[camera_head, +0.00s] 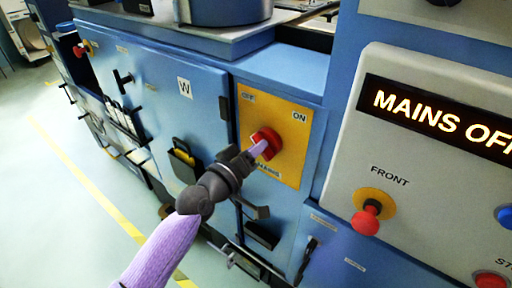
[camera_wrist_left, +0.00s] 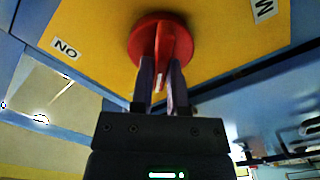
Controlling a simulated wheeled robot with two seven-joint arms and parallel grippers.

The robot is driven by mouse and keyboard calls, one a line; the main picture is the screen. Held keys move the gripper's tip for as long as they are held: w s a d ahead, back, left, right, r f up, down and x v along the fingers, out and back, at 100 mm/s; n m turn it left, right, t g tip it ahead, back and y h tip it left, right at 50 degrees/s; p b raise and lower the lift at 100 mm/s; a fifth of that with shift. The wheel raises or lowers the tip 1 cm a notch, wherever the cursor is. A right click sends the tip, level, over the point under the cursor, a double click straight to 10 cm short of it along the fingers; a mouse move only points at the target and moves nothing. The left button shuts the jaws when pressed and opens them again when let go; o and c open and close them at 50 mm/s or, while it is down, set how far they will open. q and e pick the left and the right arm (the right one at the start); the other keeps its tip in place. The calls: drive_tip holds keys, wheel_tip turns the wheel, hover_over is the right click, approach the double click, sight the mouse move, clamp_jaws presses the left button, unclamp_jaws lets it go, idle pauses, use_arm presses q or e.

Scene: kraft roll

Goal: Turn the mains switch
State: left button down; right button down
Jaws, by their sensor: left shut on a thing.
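The mains switch (camera_head: 266,141) is a red rotary knob on a yellow plate (camera_head: 290,164) marked OFF at upper left, ON at upper right and MAINS below. My left gripper (camera_head: 258,149) reaches it from the lower left in the head view. In the left wrist view the fingers of my left gripper (camera_wrist_left: 161,85) stand on either side of the raised bar of the red knob (camera_wrist_left: 160,40), shut on it. The fingers hide part of the bar. A lit display (camera_head: 440,117) at right reads MAINS OFF, its end cut off. My right gripper is not in view.
A grey panel at right carries a red FRONT button (camera_head: 366,219) on a yellow base and a blue button (camera_head: 505,216). Left of the plate is a blue cabinet door (camera_head: 160,95) with handles. Open floor (camera_head: 60,200) with a yellow line lies at left.

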use_arm(q)
drive_tip(key=shift+r, duration=0.1)
idle(0.4)
drive_tip(key=c, duration=0.6)
unclamp_jaws()
drive_tip(key=shift+a, duration=0.1)
drive_tip(key=p+v, duration=0.1)
drive_tip(key=v, duration=0.8)
drive_tip(key=shift+s+a, duration=0.2)
drive_tip(key=shift+s, duration=0.15)
